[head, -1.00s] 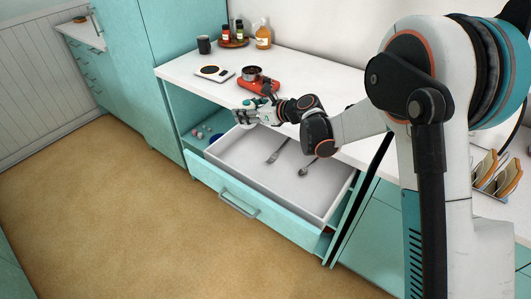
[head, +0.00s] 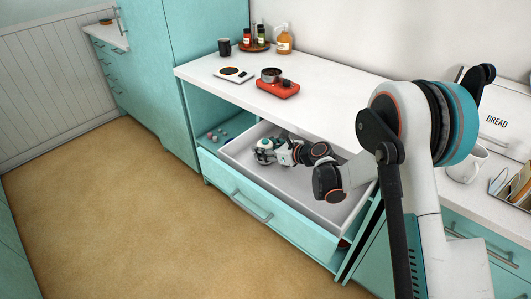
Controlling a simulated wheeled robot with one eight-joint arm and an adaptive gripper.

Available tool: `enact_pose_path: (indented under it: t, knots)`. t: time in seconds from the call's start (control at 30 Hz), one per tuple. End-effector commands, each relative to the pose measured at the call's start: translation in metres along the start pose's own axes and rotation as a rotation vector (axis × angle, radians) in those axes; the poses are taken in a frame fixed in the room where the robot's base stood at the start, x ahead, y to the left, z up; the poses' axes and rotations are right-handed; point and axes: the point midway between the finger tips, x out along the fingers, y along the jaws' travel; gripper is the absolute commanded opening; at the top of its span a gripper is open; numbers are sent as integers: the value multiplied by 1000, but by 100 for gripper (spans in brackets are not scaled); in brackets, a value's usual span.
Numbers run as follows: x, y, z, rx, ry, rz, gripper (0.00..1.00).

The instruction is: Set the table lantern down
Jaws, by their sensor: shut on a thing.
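My gripper (head: 263,153) is shut, low over the left part of the open drawer (head: 285,182), at the end of my arm that reaches in from the right. A small pale thing shows at its fingers, which I take to be the table lantern; it is mostly hidden by the fingers and too small to make out. I cannot tell whether it touches the drawer bottom. The drawer has pale inner walls and a teal front (head: 250,200) with a bar handle.
The white counter (head: 335,110) above the drawer holds a red burner (head: 287,91) with a pot (head: 271,75), a white scale (head: 233,74), a dark mug (head: 224,47) and bottles on a tray. Small round items (head: 217,136) lie on the shelf left of the drawer. The counter right of the burner looks clear.

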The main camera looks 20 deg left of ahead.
Motion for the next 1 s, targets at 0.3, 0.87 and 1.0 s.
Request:
enact_pose_path:
  t: [0.3, 0.87, 1.0]
  knots:
    - [2, 0, -5, 0, 0, 0, 17]
    - [2, 0, -5, 0, 0, 0, 68]
    - [-11, 0, -4, 0, 0, -1, 68]
